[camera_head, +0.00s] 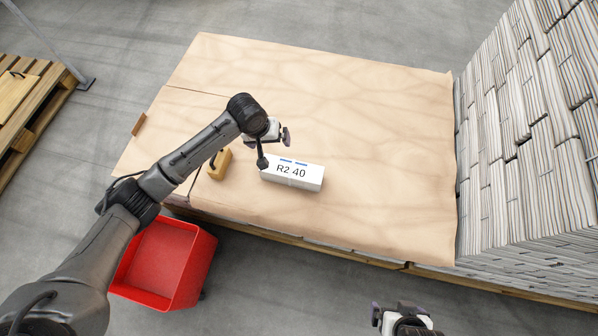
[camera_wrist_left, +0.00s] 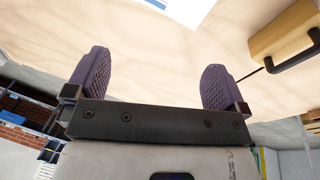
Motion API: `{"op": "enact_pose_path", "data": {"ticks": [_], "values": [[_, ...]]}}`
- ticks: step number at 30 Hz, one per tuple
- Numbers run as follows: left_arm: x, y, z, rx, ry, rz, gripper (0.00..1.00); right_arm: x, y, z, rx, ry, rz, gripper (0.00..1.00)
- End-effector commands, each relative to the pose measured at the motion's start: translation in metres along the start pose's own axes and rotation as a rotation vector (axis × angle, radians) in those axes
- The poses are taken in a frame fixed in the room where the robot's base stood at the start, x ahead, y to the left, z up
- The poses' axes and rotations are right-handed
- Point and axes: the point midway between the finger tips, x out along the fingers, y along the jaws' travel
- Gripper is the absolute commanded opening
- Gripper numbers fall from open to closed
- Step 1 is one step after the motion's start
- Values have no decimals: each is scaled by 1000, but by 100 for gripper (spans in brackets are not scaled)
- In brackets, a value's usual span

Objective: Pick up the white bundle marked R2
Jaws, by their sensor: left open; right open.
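The white bundle (camera_head: 310,181) marked R2 40 lies on the brown sheet in the head view, with blue strips on its top. Part of it shows at the top edge of the left wrist view (camera_wrist_left: 190,8). My left gripper (camera_head: 274,149) is open at the bundle's far left end, with one finger close to its corner; I cannot tell whether they touch. In the left wrist view its purple pads (camera_wrist_left: 156,75) stand wide apart with nothing between them. My right gripper (camera_head: 401,313) is open at the bottom edge, well away from the bundle.
A tan block (camera_head: 219,166) with a black handle lies just left of the bundle. A red bin (camera_head: 166,262) stands on the floor below the sheet. Tall newspaper stacks (camera_head: 530,130) rise at the right. The sheet (camera_head: 380,130) is clear right of the bundle.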

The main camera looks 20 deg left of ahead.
Motion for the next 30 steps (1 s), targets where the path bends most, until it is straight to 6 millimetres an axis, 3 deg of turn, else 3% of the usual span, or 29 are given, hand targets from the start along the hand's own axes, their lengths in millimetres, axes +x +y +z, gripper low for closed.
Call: {"op": "enact_pose_path", "data": {"ticks": [3, 6, 15, 23, 30], "values": [[21, -7, 10, -355, -122, 26, 100, 0, 0, 0, 0, -1, 0, 100], [27, -5, 15, -644, -200, 42, 100, 0, 0, 0, 0, -1, 0, 100], [25, 6, 20, -1216, -287, 31, 100, 0, -2, 0, 5, 0, -4, 100], [31, 7, 21, -1399, -294, 7, 100, 4, -2, 1, 8, 1, -6, 100], [70, 13, 29, -1411, -294, 5, 100, 24, -3, 7, 8, 1, -6, 100]]}}
